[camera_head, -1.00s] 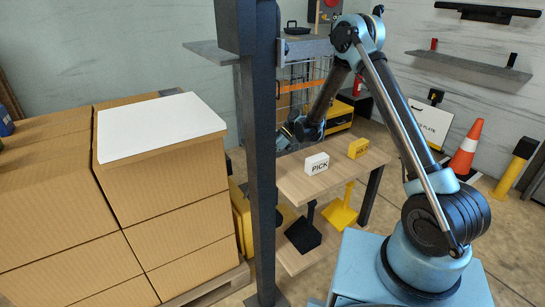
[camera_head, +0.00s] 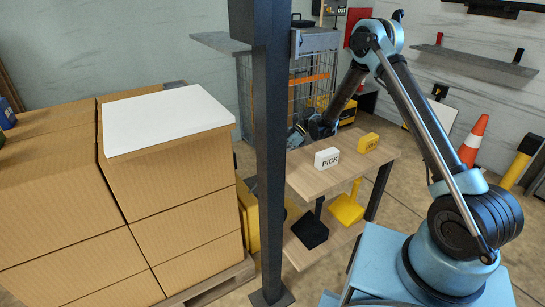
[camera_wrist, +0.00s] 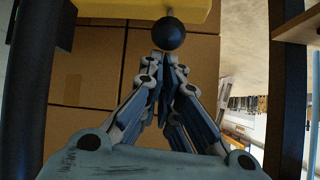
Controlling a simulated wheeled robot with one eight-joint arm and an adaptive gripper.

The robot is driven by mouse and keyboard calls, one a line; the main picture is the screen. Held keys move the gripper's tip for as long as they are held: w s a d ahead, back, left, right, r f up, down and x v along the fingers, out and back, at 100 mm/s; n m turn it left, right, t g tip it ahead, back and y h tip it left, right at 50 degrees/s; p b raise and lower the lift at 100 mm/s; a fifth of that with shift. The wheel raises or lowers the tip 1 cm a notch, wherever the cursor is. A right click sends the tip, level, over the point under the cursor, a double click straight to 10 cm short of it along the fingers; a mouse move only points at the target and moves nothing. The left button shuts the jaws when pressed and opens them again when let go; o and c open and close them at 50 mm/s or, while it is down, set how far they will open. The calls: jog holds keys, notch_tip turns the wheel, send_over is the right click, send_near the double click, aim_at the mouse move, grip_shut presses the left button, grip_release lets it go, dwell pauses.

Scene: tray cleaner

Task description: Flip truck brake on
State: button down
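In the wrist view a round black knob (camera_wrist: 169,33) sits just beyond my fingertips, in front of a yellow part (camera_wrist: 150,9) at the top edge. I cannot tell for sure whether the knob is the truck brake. My gripper (camera_wrist: 168,66) points at the knob with its fingers drawn together and nothing visible between them. A small gap seems to separate the fingertips from the knob. In the head view my gripper (camera_head: 300,136) is small, just right of the dark post. A yellow body (camera_head: 246,215), perhaps the truck, is mostly hidden behind the post and boxes.
A dark upright post (camera_head: 271,160) stands left of my gripper. Stacked cardboard boxes (camera_head: 190,185) with a white top sheet (camera_head: 165,118) fill the left. A wooden table (camera_head: 300,179) with a white PICK block (camera_head: 327,158) and a yellow block (camera_head: 368,142) stands right of the post.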

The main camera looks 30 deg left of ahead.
jog(key=shift+w+d+f, duration=0.25)
jog(key=shift+d, duration=0.1)
jog(key=shift+w+f, duration=0.1)
jog(key=shift+f, duration=0.05)
jog(key=shift+a+r, duration=0.45)
jog(key=shift+r, duration=0.2)
jog(key=shift+a+r, duration=0.2)
jog(key=r, duration=0.3)
jog(key=shift+d, duration=0.2)
jog(key=w+d+r, duration=0.1)
jog(key=w+d, duration=0.3)
jog(key=w, duration=0.2)
jog(key=shift+w+d, duration=0.15)
jog(key=shift+d, duration=0.05)
jog(key=shift+d+r, duration=0.1)
jog(key=shift+r, duration=0.05)
